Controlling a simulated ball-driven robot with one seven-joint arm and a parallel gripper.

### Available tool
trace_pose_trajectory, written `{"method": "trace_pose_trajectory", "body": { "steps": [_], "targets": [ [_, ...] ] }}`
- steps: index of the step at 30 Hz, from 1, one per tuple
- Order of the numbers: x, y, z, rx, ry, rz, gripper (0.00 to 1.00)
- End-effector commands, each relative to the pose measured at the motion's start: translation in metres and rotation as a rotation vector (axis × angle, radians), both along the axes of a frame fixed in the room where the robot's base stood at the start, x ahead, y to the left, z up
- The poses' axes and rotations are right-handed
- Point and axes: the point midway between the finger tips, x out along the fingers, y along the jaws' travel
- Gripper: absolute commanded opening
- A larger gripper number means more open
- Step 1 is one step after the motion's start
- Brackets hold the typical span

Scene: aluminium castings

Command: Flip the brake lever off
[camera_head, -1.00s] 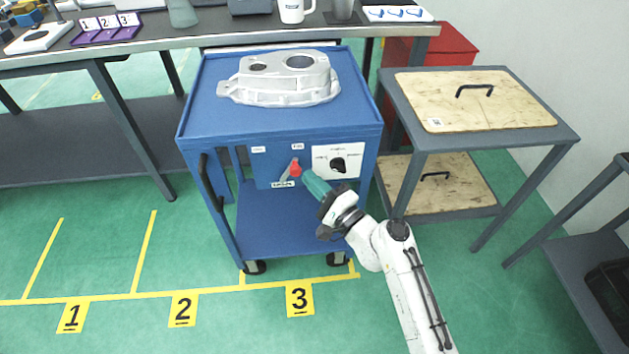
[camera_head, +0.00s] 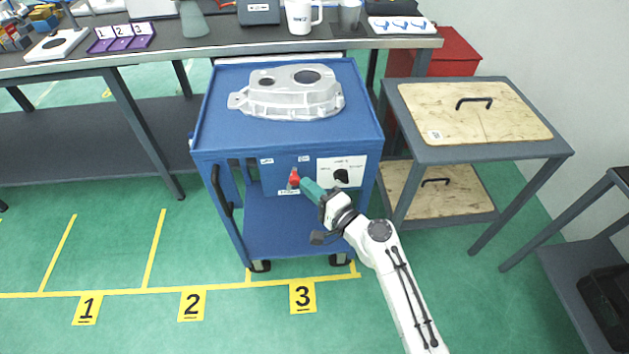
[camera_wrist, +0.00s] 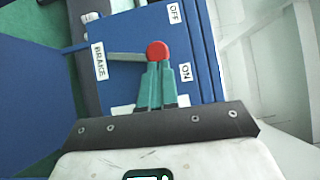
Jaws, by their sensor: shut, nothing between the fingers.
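The brake lever (camera_wrist: 125,56) is a grey bar with a red knob (camera_head: 294,178) on the front panel of the blue cart (camera_head: 215,115). In the wrist view the bar runs from the BRAKE label (camera_wrist: 99,61) to the knob, which lies between the OFF label (camera_wrist: 175,12) and the ON label (camera_wrist: 185,72). The lever stands roughly upright on the panel, at neither label. My gripper (camera_head: 304,184) is shut and empty. Its green fingertips (camera_wrist: 158,68) are at the knob's ON side and seem to touch it; exact contact is hard to tell.
A rotary switch (camera_head: 341,175) on a white plate sits right of the lever, close above my gripper. An aluminium casting (camera_head: 290,92) lies on the cart top. A grey table with wooden lids (camera_head: 475,112) stands to the right. The floor in front is clear.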

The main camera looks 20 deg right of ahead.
Motion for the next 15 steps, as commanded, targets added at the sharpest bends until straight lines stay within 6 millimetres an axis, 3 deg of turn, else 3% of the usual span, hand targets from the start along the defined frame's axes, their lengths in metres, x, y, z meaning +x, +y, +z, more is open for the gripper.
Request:
{"method": "trace_pose_trajectory", "body": {
  "steps": [1,3,15],
  "targets": [
    [0.002,0.004,0.015,-0.037,0.012,0.002,0.00],
    [0.003,0.009,0.018,-0.096,0.031,0.003,0.00],
    [0.010,0.033,0.023,-0.378,0.122,0.004,0.00]
  ]
}}
